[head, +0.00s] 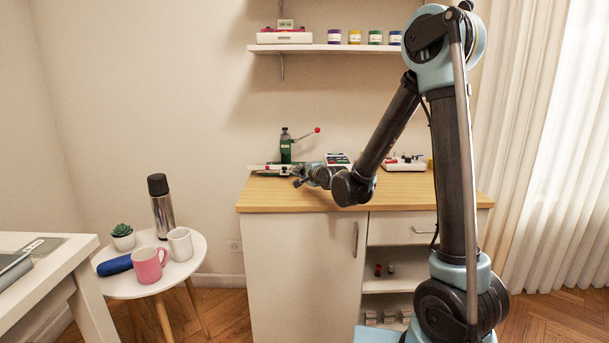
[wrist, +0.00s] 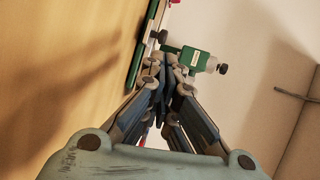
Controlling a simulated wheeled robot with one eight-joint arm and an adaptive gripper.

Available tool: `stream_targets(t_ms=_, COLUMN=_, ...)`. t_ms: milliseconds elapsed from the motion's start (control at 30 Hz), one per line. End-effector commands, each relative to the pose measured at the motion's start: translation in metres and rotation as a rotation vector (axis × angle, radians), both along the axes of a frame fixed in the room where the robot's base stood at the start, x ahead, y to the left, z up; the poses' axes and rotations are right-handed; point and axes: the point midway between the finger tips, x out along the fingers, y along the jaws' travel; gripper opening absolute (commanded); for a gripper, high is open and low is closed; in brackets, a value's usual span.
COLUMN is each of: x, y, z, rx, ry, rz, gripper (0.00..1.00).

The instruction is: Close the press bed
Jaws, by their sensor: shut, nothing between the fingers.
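The green press (head: 286,147) stands on the wooden counter top, with a lever ending in a red ball up to its right. Its bed (head: 262,168), a low pale and green piece, lies at the press's foot and sticks out to the left. How far out the bed is, I cannot tell. My gripper (head: 298,182) is just in front of the press and right of the bed's left end. In the wrist view my gripper (wrist: 168,72) is shut and empty, its tips close to a green press part (wrist: 190,57) with dark knobs. I cannot tell whether they touch.
The wooden counter (head: 300,198) has free room at its front left. Other small equipment (head: 405,163) stands at its right, behind my arm. A wall shelf (head: 320,48) holds several jars. A round side table (head: 190,268) with mugs and a flask stands at left.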

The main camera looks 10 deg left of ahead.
Motion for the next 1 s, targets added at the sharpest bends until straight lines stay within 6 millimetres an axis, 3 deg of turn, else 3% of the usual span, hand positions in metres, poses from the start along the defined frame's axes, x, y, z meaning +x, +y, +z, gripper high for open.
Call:
stream_targets(t_ms=500, x=0.053, y=0.045, z=-0.015, rx=-0.001, ry=-0.001, rz=0.000, gripper=0.00)
stream_targets(t_ms=1000, x=0.061, y=0.051, z=-0.017, rx=-0.001, ry=-0.001, rz=0.000, gripper=0.00)
